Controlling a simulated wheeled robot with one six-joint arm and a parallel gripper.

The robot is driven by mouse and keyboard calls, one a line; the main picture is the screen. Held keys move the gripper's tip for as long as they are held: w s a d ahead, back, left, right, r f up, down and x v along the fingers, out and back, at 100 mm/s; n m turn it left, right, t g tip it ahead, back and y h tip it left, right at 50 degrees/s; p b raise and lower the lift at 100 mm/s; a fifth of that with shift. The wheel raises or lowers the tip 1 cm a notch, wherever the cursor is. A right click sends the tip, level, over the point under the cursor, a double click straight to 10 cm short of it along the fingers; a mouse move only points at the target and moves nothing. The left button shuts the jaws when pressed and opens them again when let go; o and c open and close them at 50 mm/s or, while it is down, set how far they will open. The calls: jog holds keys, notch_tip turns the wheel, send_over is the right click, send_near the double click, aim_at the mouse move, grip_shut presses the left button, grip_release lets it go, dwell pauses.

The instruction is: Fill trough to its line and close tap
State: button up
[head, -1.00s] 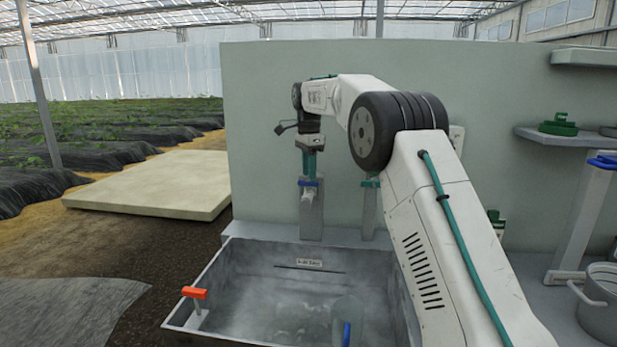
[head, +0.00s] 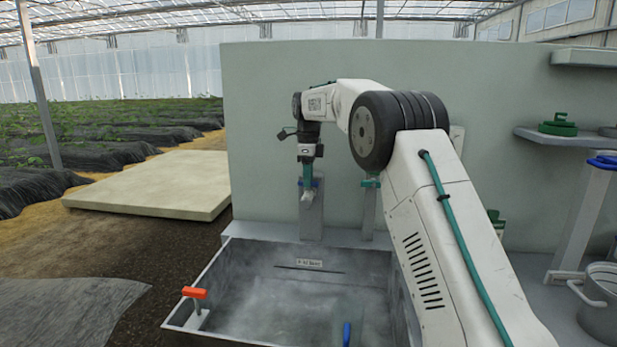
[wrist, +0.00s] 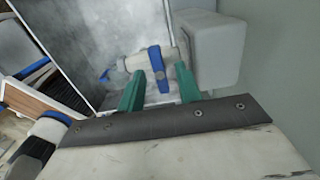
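The grey trough (head: 375,262) stands below the back wall, with a small label plate and a thin dark line (head: 310,269) on its inner back side. A cloudy pale surface shows inside; I cannot tell its level against the line. The tap (head: 307,195) is pale with a blue handle and is mounted on a grey post above the trough's back edge. My gripper (head: 307,172) is at the tap. In the wrist view, the green fingers of my gripper (wrist: 160,80) stand open on either side of the blue handle (wrist: 159,84), with gaps visible.
An orange-red handle (head: 194,293) rises at the trough's left front corner. A blue piece (head: 346,333) shows at its front. A second post with a green fitting (head: 370,183) stands right of the tap. A metal pot (head: 600,305) and blue-topped post (head: 603,162) are at right.

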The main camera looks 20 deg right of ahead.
grip_shut()
jog(key=shift+n, duration=0.3)
jog(key=n, duration=0.5)
jog(key=shift+n, duration=0.3)
jog(key=n, duration=0.6)
jog(key=shift+n, duration=0.4)
dwell(0.3)
grip_release()
